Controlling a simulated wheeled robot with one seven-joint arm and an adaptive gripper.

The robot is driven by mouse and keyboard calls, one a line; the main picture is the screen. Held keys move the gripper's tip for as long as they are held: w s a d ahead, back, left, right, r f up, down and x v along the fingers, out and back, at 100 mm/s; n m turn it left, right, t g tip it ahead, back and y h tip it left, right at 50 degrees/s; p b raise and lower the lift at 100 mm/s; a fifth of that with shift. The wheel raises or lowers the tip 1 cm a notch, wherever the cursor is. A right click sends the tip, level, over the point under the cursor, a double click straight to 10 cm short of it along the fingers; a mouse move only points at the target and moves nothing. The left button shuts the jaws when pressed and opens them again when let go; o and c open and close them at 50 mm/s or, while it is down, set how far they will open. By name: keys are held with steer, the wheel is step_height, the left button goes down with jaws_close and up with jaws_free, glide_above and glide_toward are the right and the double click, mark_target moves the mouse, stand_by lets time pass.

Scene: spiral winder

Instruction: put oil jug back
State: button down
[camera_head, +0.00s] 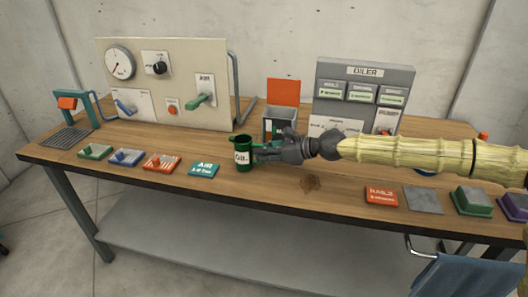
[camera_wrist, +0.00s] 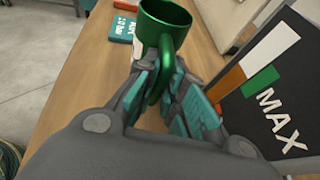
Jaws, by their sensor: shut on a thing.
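The green oil jug (camera_head: 242,155), with a white label reading "OIL", is upright over the middle of the workbench, near the teal AIR card. My gripper (camera_head: 262,153) reaches it from the right and is shut on its handle. In the wrist view the green jug (camera_wrist: 163,25) shows its open top, and its handle (camera_wrist: 160,75) runs down between my gripper's fingers (camera_wrist: 163,95). I cannot tell whether the jug's base touches the bench.
The workbench (camera_head: 330,190) carries a gauge panel (camera_head: 180,60), an OILER panel (camera_head: 362,95) and a grey bin with a raised orange flap (camera_head: 283,92) behind my gripper. The teal AIR card (camera_head: 204,170) lies left of the jug. A red card (camera_head: 381,196) and several blocks lie at right.

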steer(key=shift+f+b, duration=0.4)
stand_by(0.3)
steer(key=c, duration=1.4)
jaws_free()
steer(key=shift+c, duration=0.2)
steer(key=shift+d, duration=0.1)
steer(key=v, duration=1.2)
